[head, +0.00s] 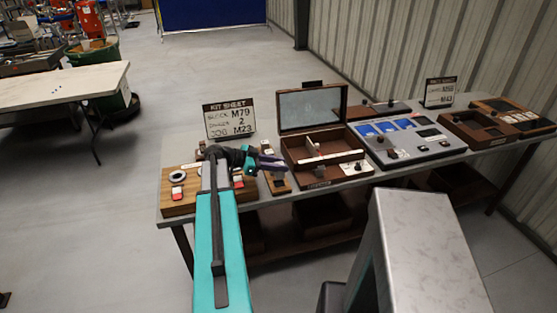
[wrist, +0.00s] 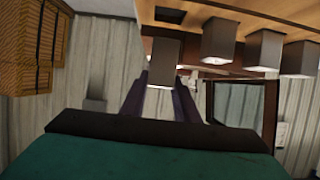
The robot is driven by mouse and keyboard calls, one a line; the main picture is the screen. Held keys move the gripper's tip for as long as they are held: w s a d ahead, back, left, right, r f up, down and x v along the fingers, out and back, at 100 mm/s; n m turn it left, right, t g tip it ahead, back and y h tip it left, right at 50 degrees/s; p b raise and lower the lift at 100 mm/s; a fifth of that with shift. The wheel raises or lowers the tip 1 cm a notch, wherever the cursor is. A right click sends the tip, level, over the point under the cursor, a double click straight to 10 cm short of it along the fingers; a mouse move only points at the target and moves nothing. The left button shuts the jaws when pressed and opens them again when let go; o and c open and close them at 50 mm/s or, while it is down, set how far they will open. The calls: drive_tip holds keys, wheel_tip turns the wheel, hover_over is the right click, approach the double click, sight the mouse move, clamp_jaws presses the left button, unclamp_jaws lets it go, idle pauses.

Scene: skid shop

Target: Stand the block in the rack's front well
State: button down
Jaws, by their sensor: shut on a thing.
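My gripper (head: 268,162) reaches over the left half of the bench in the head view. In the wrist view its purple fingers (wrist: 160,92) are shut on a dark grey block (wrist: 163,62) with a pale end face. A small light-wood rack (head: 284,187) with dark wells sits just below and right of the gripper in the head view. The wrist view looks turned over; several similar grey blocks (wrist: 218,42) show beside the held one, against a wooden surface. I cannot tell which well is nearest the held block.
A wooden board (head: 170,208) with red-and-white pieces lies left. A kit sheet (head: 229,118) stands behind. Right of the rack is an open brown case (head: 287,156) with a raised lid, then a grey panel (head: 405,156) and another wooden tray (head: 460,121). The bench is crowded.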

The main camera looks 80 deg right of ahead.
sight(279, 173)
drive_tip(key=shift+f+b, duration=1.3)
drive_tip(key=shift+f, duration=0.05)
drive_tip(key=shift+r+b, duration=0.1)
drive_tip(key=shift+b, duration=0.5)
idle(0.5)
drive_tip(key=shift+a+f+b, duration=0.1)
drive_tip(key=shift+f+b, duration=0.25)
drive_tip(key=shift+b, duration=0.5)
idle(0.7)
drive_tip(key=shift+b, duration=0.6)
idle(1.2)
drive_tip(key=shift+f+b, duration=0.5)
drive_tip(key=shift+b, duration=0.15)
idle(1.0)
drive_tip(key=c, duration=0.9)
unclamp_jaws()
